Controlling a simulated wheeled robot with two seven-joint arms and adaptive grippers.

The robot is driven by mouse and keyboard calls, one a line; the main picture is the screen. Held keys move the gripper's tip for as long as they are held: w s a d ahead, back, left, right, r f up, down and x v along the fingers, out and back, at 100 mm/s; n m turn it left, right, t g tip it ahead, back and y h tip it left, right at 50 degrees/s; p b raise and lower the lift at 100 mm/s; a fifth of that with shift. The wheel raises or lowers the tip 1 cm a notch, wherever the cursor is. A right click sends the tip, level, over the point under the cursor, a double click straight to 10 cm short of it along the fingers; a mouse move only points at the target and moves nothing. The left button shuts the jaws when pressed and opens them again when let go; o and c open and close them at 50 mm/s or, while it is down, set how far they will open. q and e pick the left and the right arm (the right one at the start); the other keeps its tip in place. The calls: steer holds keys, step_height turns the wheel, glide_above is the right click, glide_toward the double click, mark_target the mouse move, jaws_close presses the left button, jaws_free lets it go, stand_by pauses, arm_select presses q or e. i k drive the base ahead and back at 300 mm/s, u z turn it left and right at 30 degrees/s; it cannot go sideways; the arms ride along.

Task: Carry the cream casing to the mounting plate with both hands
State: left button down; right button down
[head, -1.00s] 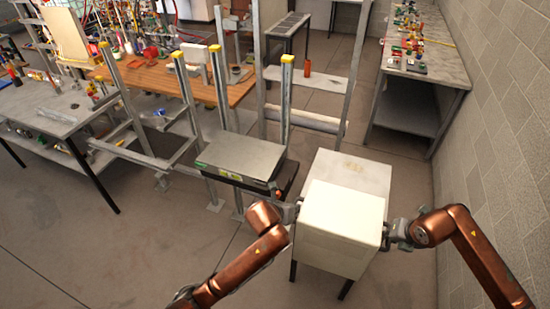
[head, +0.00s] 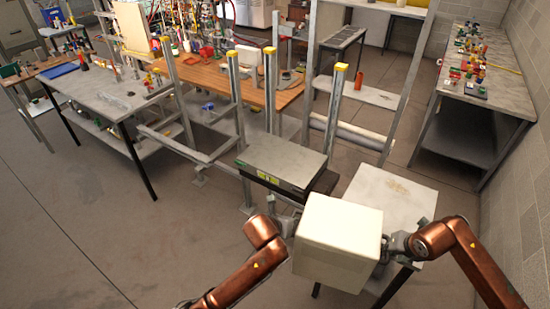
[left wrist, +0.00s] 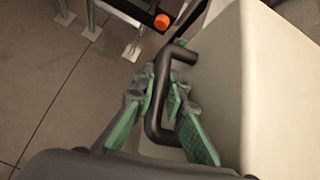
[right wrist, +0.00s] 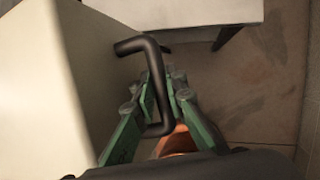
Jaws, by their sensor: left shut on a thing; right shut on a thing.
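The cream casing (head: 337,235) is a box held in front of me between my two grippers, with its top face showing. My left gripper (left wrist: 165,98) is shut on a black bar handle (left wrist: 157,92) on the casing's side. My right gripper (right wrist: 157,98) is shut on a matching black handle (right wrist: 154,72) on the opposite side. The casing overlaps the near left part of a pale table (head: 392,195) in the head view; I cannot tell the gap between them. I cannot make out which part is the mounting plate.
A dark-sided box with a grey top (head: 283,160) sits just beyond the casing. Steel posts with yellow caps (head: 335,110) stand behind it. A wooden workbench (head: 262,96) is farther back, and a long bench (head: 483,93) lines the right wall. Floor at the left front is open.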

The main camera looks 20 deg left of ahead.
mark_target(284, 156)
steer(key=u, duration=2.45)
steer(key=i, duration=1.9)
steer(key=z, duration=2.55)
